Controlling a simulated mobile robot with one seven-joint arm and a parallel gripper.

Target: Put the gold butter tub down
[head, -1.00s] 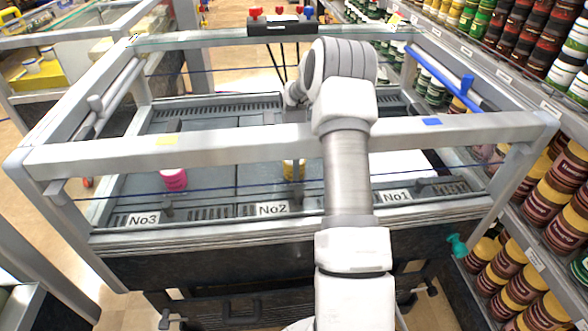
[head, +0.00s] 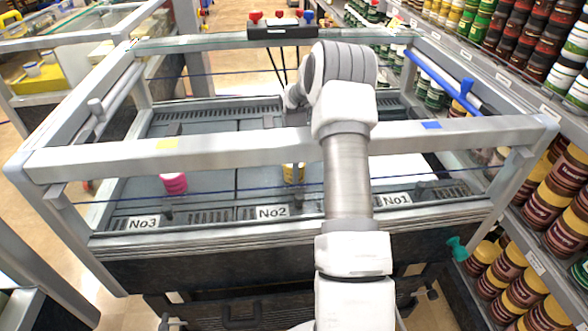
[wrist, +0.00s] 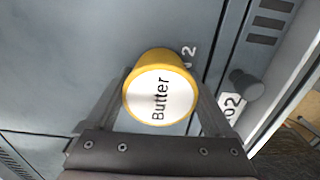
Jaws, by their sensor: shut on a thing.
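The gold butter tub (wrist: 158,92), with a white lid lettered "Butter", is between the fingers of my gripper (wrist: 160,100) in the wrist view. My gripper is shut on it. In the head view the tub (head: 294,173) shows just behind the "No2" label, partly behind the case's front bar. My gripper itself is hidden there behind my arm. The tub is over the grey floor of the case; I cannot tell whether it touches it.
A pink tub (head: 174,183) stands left, behind the "No3" label (head: 143,223). A white panel (head: 405,166) lies at right near the "No1" label. The frame's front bar (head: 230,149) and blue cords cross the case. Grey floor around the gold tub is clear.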

